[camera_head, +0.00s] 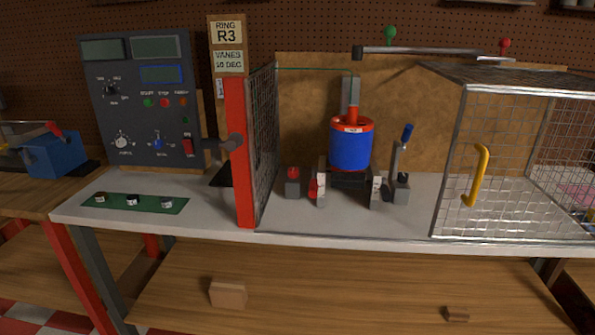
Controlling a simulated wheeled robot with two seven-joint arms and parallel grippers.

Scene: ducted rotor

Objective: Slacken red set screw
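Several red parts show, and I cannot tell for sure which is the red set screw. A red round knob (506,42) stands on the right end of a horizontal metal bar (430,50) at the top. A small dark block with a red top (292,182) stands on the bench at the left of the rotor unit. The rotor unit is a blue cylinder (350,152) with a red rim, upright at the middle of the bench. A green knob (390,33) stands above the same bar, further left. Neither of my grippers is in view.
A wire cage with a yellow handle (482,175) stands at the right. A red post with a mesh panel (263,145) stands left of the rotor unit. A blue-handled lever (402,165) is right of it. A control panel (140,100) and a green mat (135,203) are at the left.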

